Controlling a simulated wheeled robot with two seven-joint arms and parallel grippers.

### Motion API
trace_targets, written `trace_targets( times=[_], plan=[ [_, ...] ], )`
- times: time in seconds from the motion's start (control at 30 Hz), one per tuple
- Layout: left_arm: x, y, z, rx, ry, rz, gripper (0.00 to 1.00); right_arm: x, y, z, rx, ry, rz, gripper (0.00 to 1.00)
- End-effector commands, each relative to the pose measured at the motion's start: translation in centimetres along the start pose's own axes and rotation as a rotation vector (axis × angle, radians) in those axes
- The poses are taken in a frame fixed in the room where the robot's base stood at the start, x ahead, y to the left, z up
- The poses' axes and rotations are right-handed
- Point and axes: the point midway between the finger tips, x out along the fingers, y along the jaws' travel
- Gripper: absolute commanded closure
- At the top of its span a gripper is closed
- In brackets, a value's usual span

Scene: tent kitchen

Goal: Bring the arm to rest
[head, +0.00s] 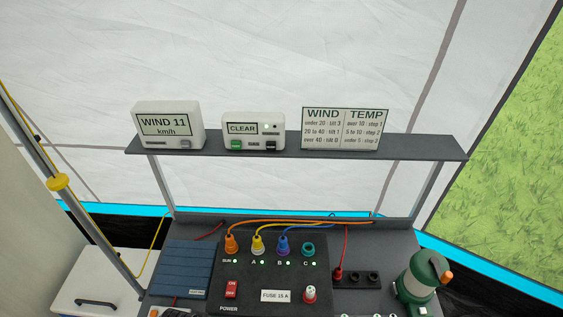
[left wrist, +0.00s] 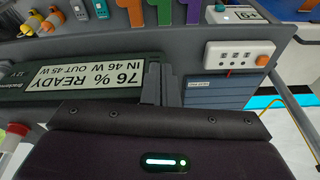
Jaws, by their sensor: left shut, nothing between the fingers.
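My left gripper (left wrist: 163,85) shows in the left wrist view, its grey fingers together with nothing between them. Its dark body fills the bottom of that view, with a lit bar and a green light. The fingers overlap the area between a display panel (left wrist: 88,82), which reads upside down "76 % READY, IN 46 W OUT 45 W", and a blue folded panel (left wrist: 215,92). I cannot tell whether they touch anything. Neither arm nor gripper is in the head view.
A shelf (head: 420,148) holds a wind meter (head: 167,125), a "CLEAR" box (head: 253,131) and a chart (head: 345,129). Below are a black fuse panel (head: 265,270) with coloured plugs, and a green lantern (head: 420,275). A pole (head: 75,195) stands left. A white socket box (left wrist: 238,54) shows in the wrist view.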

Motion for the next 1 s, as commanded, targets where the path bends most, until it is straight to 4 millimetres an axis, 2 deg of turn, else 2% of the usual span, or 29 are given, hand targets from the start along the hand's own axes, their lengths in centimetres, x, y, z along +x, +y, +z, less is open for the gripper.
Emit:
trace_targets(
  times=[0.03,0.17,0.2,0.27,0.3,0.37,0.4,0.5,0.6,0.7,0.83,1.0],
  plan=[
    [4.0,0.1,1.6,0.002,-0.018,0.002,1.0,1.4,0.0,0.1,0.0,0.0,0.0,0.55],
    [13.0,0.5,6.0,0.007,-0.048,0.005,1.0,3.5,-0.1,0.3,0.0,0.0,0.0,0.55],
    [15.6,0.6,7.7,0.009,-0.057,0.006,1.0,4.1,-0.1,0.4,0.0,0.0,0.0,0.55],
    [19.3,0.8,10.5,0.012,-0.071,0.008,1.0,5.1,-0.1,0.5,0.0,0.0,0.0,0.55],
    [21.6,0.9,12.5,0.015,-0.082,0.009,1.0,5.7,-0.1,0.5,0.0,0.0,0.0,0.55],
    [24.8,1.1,15.6,0.018,-0.095,0.011,1.0,6.7,-0.1,0.6,0.0,0.0,0.0,0.55],
    [26.7,1.1,17.8,0.02,-0.104,0.012,1.0,7.3,-0.1,0.7,0.0,0.0,0.0,0.55],
    [30.5,1.2,23.1,0.025,-0.125,0.014,1.0,8.6,-0.1,0.8,0.0,0.0,0.0,0.55],
    [32.9,1.3,27.6,0.03,-0.141,0.015,1.0,9.7,-0.1,0.9,0.0,0.0,0.0,0.55],
    [34.1,1.3,30.8,0.033,-0.15,0.016,1.0,10.3,-0.2,0.9,0.0,0.0,0.0,0.55],
    [34.6,1.2,32.8,0.036,-0.156,0.016,1.0,10.5,-0.2,1.0,0.0,0.0,0.0,0.55],
    [34.6,1.2,33.0,0.036,-0.156,0.016,1.0,10.5,-0.2,1.0,0.0,0.0,0.0,0.55]
  ],
)
